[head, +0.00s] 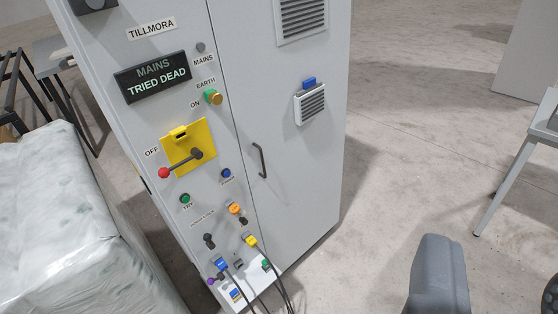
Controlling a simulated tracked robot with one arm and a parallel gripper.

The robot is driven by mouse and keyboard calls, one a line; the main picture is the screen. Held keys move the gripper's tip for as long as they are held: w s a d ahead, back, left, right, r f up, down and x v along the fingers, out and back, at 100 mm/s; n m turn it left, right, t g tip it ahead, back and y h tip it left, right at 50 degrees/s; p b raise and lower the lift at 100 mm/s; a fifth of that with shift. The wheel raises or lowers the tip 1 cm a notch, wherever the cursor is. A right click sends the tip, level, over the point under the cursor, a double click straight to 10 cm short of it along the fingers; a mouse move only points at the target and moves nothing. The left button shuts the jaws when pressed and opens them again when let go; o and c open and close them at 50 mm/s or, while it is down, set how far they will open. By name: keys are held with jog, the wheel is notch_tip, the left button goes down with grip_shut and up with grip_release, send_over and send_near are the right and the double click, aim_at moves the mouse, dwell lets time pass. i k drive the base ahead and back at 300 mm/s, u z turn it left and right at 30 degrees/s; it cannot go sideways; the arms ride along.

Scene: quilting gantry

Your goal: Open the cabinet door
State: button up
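The grey cabinet (120,30) stands upright, left of centre. Its door (290,130) is the plain right part of the front and looks shut, with a thin seam along its left edge. A dark bar handle (260,160) sits upright on the door near that seam. On the panel to the left, a red-knobbed lever (180,163) on a yellow plate points left, by the OFF label. A dark display (152,76) reads "MAINS TRIED DEAD". A grey block, seemingly part of my gripper (438,275), shows at lower right, apart from the cabinet. Its opening is not visible.
Cables (262,282) hang from coloured plugs low on the cabinet. A plastic-wrapped bale (60,200) stands close on the left. A grey-legged table (505,178) is at the right edge. The concrete floor (400,150) right of the cabinet is clear.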

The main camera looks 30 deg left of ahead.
aim_at(292, 148)
jog(key=i, duration=1)
